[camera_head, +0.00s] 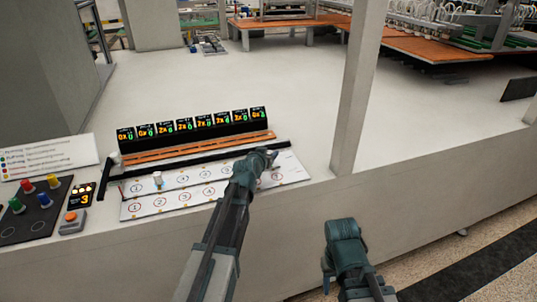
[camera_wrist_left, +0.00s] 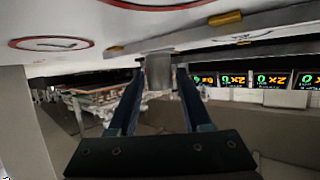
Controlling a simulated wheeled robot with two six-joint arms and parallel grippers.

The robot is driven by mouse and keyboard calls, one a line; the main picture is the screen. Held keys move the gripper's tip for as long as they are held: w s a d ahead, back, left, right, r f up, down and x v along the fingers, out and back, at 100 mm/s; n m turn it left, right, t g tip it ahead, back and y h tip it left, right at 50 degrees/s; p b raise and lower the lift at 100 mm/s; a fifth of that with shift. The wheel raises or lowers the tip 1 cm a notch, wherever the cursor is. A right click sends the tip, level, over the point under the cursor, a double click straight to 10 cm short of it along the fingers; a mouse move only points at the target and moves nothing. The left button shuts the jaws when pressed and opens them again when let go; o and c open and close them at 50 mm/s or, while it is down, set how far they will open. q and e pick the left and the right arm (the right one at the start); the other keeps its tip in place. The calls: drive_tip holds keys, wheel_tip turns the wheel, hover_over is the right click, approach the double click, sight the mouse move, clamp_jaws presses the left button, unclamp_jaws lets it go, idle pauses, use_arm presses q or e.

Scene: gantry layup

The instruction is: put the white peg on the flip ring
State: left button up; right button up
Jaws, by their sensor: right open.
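My left gripper (camera_head: 264,158) is over the right part of the white ringed strips. In the left wrist view its fingers (camera_wrist_left: 160,75) are shut on a short cylinder, the white peg (camera_wrist_left: 158,72), which looks grey in shade. A red ring (camera_wrist_left: 50,43) on the white surface shows beside it. Several numbered red rings line the lower strip (camera_head: 150,212) and the upper strip (camera_head: 190,177); I cannot tell which is the flip ring. Another small whitish peg (camera_head: 157,179) stands on the upper strip. My right gripper (camera_head: 327,278) is low in front of the bench, its fingers mostly hidden.
A row of dark counters (camera_head: 190,129) stands behind an orange rail (camera_head: 200,147) and a black bar. At left are a dark board (camera_head: 38,222) with coloured pegs, a display showing 3 (camera_head: 80,197) and a sign (camera_head: 48,157). A grey post (camera_head: 357,90) rises right of the strips.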

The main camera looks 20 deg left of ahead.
use_arm(q)
drive_tip(key=shift+o, duration=0.7)
drive_tip(key=shift+s+d+f, duration=0.1)
drive_tip(key=shift+s+f, duration=0.05)
drive_tip(key=shift+r+p, duration=0.4)
drive_tip(key=shift+p, duration=0.1)
drive_tip(key=p+v, duration=0.1)
drive_tip(key=v, duration=0.3)
drive_tip(key=p+v, duration=0.2)
drive_tip(key=v, duration=0.2)
drive_tip(key=p+v, duration=0.2)
drive_tip(key=v, duration=0.2)
drive_tip(key=shift+r, duration=0.3)
